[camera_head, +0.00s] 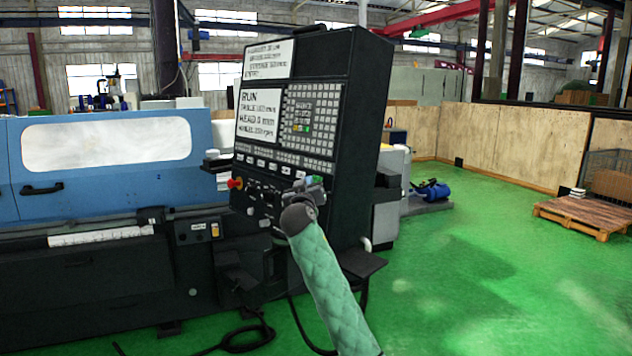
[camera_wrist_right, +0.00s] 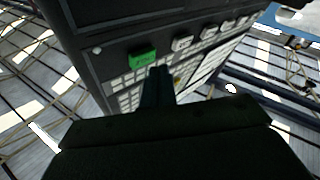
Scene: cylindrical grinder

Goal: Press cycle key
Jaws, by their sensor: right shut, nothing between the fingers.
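The control panel (camera_head: 306,120) is a dark, tilted cabinet with two lit screens and a grid of light keys. A green key (camera_wrist_right: 142,59) with unreadable lettering stands out on the panel in the right wrist view. I take it to be the cycle key. My right gripper (camera_wrist_right: 159,72) is shut and empty, with its fingertips just beside the green key in that view. I cannot tell if they touch the panel. In the head view my right arm reaches up to the panel's lower edge, and its wrist hides part of the lower controls. My left gripper is not in view.
A red knob (camera_head: 235,183) sits at the panel's lower left. White keys (camera_wrist_right: 182,44) line up beside the green one. The blue grinder enclosure (camera_head: 100,165) stands to the left. Green floor (camera_head: 480,270) is open on the right, with a wooden pallet (camera_head: 585,213) beyond.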

